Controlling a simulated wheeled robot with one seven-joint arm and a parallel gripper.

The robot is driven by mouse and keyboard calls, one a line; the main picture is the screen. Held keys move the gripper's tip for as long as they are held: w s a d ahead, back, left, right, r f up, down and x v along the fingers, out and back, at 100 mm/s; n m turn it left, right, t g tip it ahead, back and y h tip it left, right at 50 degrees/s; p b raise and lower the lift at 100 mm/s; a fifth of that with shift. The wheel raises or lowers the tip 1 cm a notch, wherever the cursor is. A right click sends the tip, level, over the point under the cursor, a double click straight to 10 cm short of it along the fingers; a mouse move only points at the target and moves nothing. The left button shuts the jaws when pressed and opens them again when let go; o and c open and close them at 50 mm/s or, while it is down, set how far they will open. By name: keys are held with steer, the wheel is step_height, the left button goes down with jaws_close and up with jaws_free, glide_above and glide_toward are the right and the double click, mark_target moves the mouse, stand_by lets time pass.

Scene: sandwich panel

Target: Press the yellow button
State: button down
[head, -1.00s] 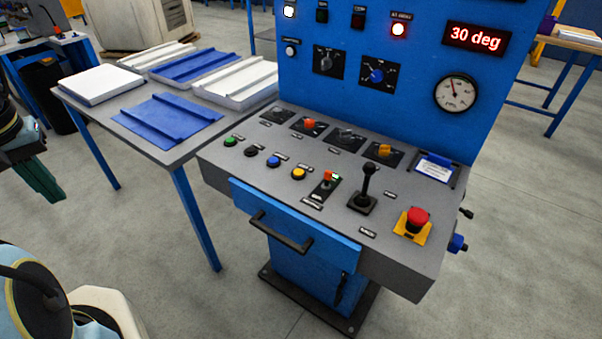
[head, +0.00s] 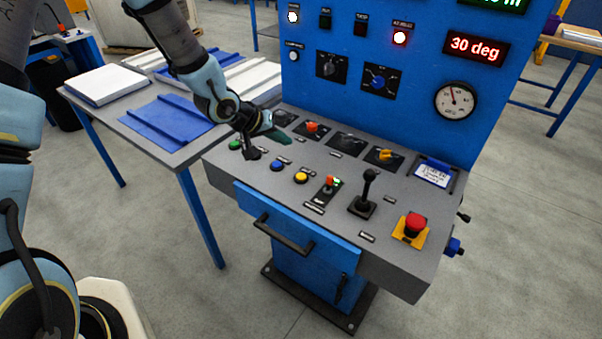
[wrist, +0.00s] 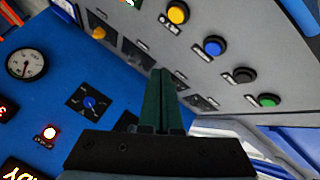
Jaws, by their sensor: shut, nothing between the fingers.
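The yellow button (head: 301,177) sits on the sloped grey desk of the blue control panel, right of the blue button (head: 277,166). It also shows in the wrist view (wrist: 178,13) near the top edge, with a label beside it. My gripper (head: 288,139) is above the back left of the desk, behind the row of buttons and apart from the yellow one. Its green fingers (wrist: 169,74) are together with nothing between them. The black button (wrist: 245,75) and green button (wrist: 268,100) lie farther along the same row.
An orange-red lever switch (head: 330,186), a black joystick (head: 367,190) and a red emergency stop (head: 414,223) stand right of the yellow button. Rotary knobs line the desk's back, below the upright blue panel (head: 430,60). A side table (head: 150,148) stands left.

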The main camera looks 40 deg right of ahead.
steer(key=shift+g+h, duration=0.3)
steer(key=shift+g, duration=0.2)
steer(key=s+d, duration=0.2)
steer(key=s, duration=0.1)
steer(key=shift+d+f, duration=0.2)
steer(key=shift+d, duration=0.2)
steer(key=b, duration=0.7)
glide_above(298, 178)
step_height(298, 178, down, 7)
steer(key=shift+f, duration=0.1)
steer(key=shift+f+b, duration=0.35)
steer(key=shift+f, duration=0.45)
steer(key=shift+f, duration=0.15)
steer(key=shift+f, duration=0.25)
